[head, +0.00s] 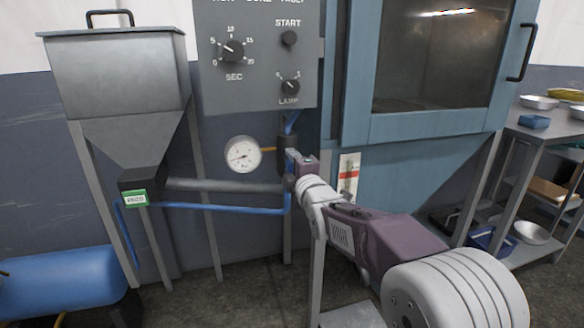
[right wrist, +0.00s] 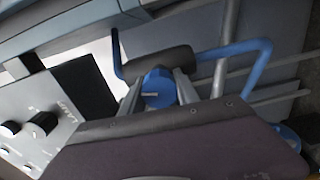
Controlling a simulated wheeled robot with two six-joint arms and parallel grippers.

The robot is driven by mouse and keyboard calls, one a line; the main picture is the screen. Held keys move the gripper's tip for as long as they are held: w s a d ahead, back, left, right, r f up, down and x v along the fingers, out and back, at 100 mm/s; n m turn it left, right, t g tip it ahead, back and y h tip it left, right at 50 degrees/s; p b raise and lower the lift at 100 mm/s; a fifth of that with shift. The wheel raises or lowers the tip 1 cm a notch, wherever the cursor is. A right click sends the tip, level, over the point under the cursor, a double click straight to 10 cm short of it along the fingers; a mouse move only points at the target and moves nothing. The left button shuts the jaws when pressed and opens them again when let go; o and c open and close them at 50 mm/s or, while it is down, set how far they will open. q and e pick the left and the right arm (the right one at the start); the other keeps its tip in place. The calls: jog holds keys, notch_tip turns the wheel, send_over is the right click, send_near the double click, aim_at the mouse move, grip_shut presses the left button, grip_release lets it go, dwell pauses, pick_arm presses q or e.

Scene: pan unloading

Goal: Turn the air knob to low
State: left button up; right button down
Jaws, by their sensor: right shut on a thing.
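The air knob (right wrist: 158,84) is a blue round knob with a pale pointer mark, seen in the right wrist view on a dark regulator body (right wrist: 160,60). My right gripper (right wrist: 158,93) has a finger on each side of the knob and is shut on it. In the head view my right gripper (head: 290,163) reaches the regulator beside the white round pressure gauge (head: 243,154) and hides the knob. I cannot read any scale at the knob. My left gripper is not in view.
A grey control panel (head: 260,90) with dials hangs just above. A grey hopper (head: 115,80) stands left, with a blue hose (head: 220,207) and grey pipe below. The blue cabinet (head: 420,130) and a steel table (head: 545,135) with pans are to the right.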

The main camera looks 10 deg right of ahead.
jog(key=shift+f+n+b, duration=0.1)
jog(key=shift+n+b, duration=0.3)
jog(key=shift+n, duration=1.1)
jog(key=c, duration=0.9)
grip_release()
jog(key=shift+s, duration=0.1)
jog(key=s+p, duration=0.1)
jog(key=s, duration=0.8)
jog(key=shift+d+p, duration=0.15)
jog(key=shift+p, duration=0.2)
